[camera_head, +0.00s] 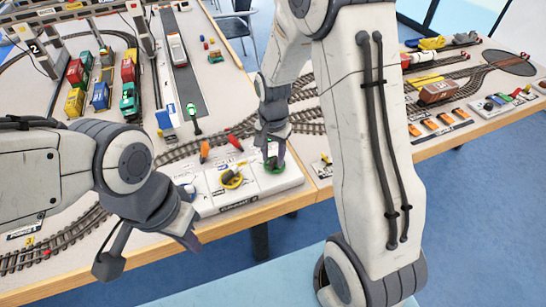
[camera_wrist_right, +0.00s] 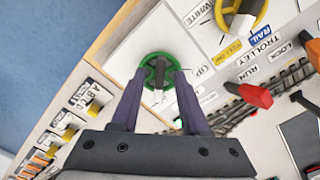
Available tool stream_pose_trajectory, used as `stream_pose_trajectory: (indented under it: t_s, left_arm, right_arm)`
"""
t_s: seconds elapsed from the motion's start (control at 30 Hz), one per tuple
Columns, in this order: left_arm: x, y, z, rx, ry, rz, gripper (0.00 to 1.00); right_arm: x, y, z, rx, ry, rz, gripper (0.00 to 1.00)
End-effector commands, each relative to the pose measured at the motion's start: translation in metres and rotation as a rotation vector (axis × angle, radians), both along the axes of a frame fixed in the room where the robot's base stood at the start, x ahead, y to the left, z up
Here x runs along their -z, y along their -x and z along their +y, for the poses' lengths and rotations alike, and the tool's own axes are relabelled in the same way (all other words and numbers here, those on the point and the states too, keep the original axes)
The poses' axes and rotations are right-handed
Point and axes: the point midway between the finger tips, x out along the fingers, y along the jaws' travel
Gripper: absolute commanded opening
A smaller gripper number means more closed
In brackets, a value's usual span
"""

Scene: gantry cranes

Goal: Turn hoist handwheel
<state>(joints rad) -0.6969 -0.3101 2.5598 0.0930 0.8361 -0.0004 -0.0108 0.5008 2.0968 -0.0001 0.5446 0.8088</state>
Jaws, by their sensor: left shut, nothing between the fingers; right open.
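The green handwheel (camera_head: 275,161) sits at the right end of a white control panel (camera_head: 210,203) on the table's front edge. In the right wrist view the green handwheel (camera_wrist_right: 159,58) has a white handle peg. My right gripper (camera_head: 271,143) is open over it. In the wrist view the right fingertips (camera_wrist_right: 160,77) lie to either side of the wheel's near part; contact cannot be told. A yellow handwheel (camera_head: 231,180) is on the same panel, left of the green one. My left gripper (camera_head: 188,240) is shut and empty, in front of the panel.
Red (camera_head: 235,142) and orange (camera_head: 204,151) levers stand behind the handwheels. Tracks run behind the panel. Container stacks (camera_head: 101,94) and crane legs are at the back left. A second table with a brown wagon (camera_head: 437,92) is at the right. Blue floor lies in front.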

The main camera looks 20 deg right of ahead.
Motion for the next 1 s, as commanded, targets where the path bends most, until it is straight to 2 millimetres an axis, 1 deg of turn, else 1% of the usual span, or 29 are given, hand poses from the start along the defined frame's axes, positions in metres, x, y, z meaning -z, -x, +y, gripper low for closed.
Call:
stream_pose_trajectory:
  t_s: [0.1,0.37,0.5,0.83,1.0]
  left_arm:
    - [0.0004,0.0001,0.0000,0.000,0.000,0.000,0.00]
    - [0.0004,0.0001,0.0000,0.000,0.000,0.000,0.00]
    - [0.0004,0.0001,0.0000,0.000,0.000,0.000,0.00]
    - [-0.0011,0.0001,0.0000,0.000,0.000,0.000,0.00]
    - [-0.0052,0.0001,0.0000,0.000,0.000,0.000,0.00]
  right_arm:
    - [0.0064,0.0001,0.0001,0.000,0.000,0.000,0.45]
    - [0.0073,0.0001,0.0001,-0.001,0.000,-0.001,0.45]
    - [0.0072,0.0001,0.0001,-0.001,0.000,-0.001,0.00]
    - [0.0065,0.0002,-0.0001,-0.017,0.000,0.000,0.00]
    - [0.0058,0.0006,-0.0006,-0.081,-0.001,0.001,0.00]
